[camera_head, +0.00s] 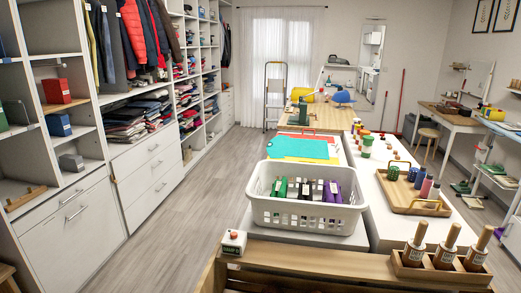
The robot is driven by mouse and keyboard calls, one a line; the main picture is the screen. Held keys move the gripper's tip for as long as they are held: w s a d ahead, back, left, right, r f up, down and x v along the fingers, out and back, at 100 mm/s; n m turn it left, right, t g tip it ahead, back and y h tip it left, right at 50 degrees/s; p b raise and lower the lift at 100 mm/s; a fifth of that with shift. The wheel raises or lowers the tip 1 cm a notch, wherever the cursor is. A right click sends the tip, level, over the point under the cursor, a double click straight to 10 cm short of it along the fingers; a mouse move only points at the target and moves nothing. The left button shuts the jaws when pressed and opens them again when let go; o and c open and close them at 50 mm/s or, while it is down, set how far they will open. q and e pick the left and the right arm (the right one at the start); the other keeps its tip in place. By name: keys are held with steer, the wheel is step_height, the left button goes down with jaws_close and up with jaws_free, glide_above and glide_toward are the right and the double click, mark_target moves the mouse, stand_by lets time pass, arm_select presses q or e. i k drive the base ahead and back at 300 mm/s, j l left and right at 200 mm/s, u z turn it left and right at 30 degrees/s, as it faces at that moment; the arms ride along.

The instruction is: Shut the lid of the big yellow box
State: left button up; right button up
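I cannot make out a big yellow box with a lid for certain. A small yellow shape (303,94) sits on the far wooden table, beside a blue rounded thing (341,97); it is too small to tell whether it is a box or has a lid. Another yellow thing (492,114) stands on a table at the right, also too small to make out. Neither of my grippers is in view.
Cubby shelving (70,145) lines the left. The grey floor (200,215) between is clear.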

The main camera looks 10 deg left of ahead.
mark_target(296, 92)
steer(key=i+j+u, duration=0.1)
steer(key=j+u, duration=0.35)
steer(key=i+j+u, duration=0.15)
steer(key=j+u, duration=0.15)
steer(key=u, duration=0.15)
steer(key=i+j+u, duration=0.2)
steer(key=u, duration=0.25)
steer(key=i+j+u, duration=0.25)
steer(key=u, duration=0.2)
steer(key=i+j, duration=0.2)
steer(key=i, duration=0.25)
steer(key=i+j, duration=0.2)
steer(key=i, duration=0.25)
steer(key=i+l+z, duration=0.2)
steer(key=i+z, duration=0.85)
steer(key=z, duration=0.15)
steer(key=i+j+z, duration=0.1)
steer(key=i+z, duration=0.6)
steer(key=i, duration=5.15)
steer(key=i+l+u, duration=0.15)
steer(key=i+u, duration=0.2)
steer(key=i, duration=0.25)
steer(key=i+l+u, duration=0.35)
steer(key=i, duration=0.25)
steer(key=i+l+u, duration=0.6)
steer(key=l, duration=0.35)
steer(key=i+l+u, duration=0.1)
steer(key=i+l, duration=0.2)
steer(key=i+l+u, duration=0.1)
steer(key=l, duration=0.25)
